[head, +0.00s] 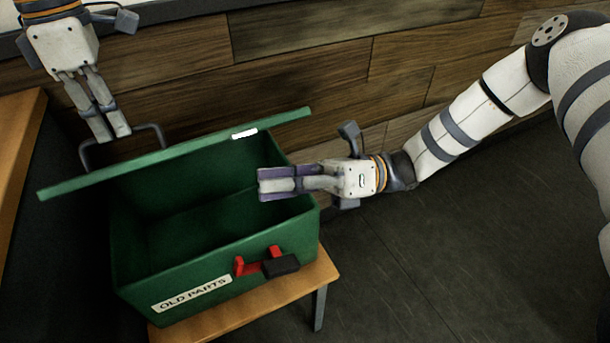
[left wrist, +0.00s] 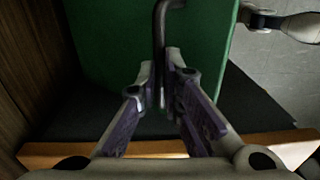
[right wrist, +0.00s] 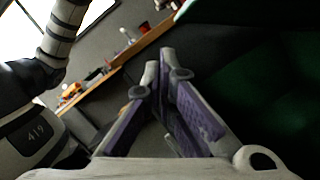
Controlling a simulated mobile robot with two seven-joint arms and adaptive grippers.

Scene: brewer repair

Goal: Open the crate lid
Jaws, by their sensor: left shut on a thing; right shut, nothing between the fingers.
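The green crate (head: 215,262) is labelled OLD PARTS and stands with its top open. Its green lid (head: 190,149) is raised and seen nearly edge-on along the back of the crate. My left gripper (head: 120,137) is shut on the dark lid handle (head: 152,128) on the lid's far side. In the left wrist view the handle (left wrist: 160,35) runs between the fingers, with the green lid (left wrist: 110,40) behind it. My right gripper (head: 262,184) is shut and empty, over the right part of the crate opening. The right wrist view shows dark green crate surface (right wrist: 280,90) beside its fingers.
A red latch (head: 252,266) with a black part (head: 282,265) is on the crate's front. The crate rests on a wooden stand (head: 240,312). A wood-plank wall (head: 300,55) is behind; a wooden edge (head: 18,140) is at left. Dark floor (head: 440,230) is clear at right.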

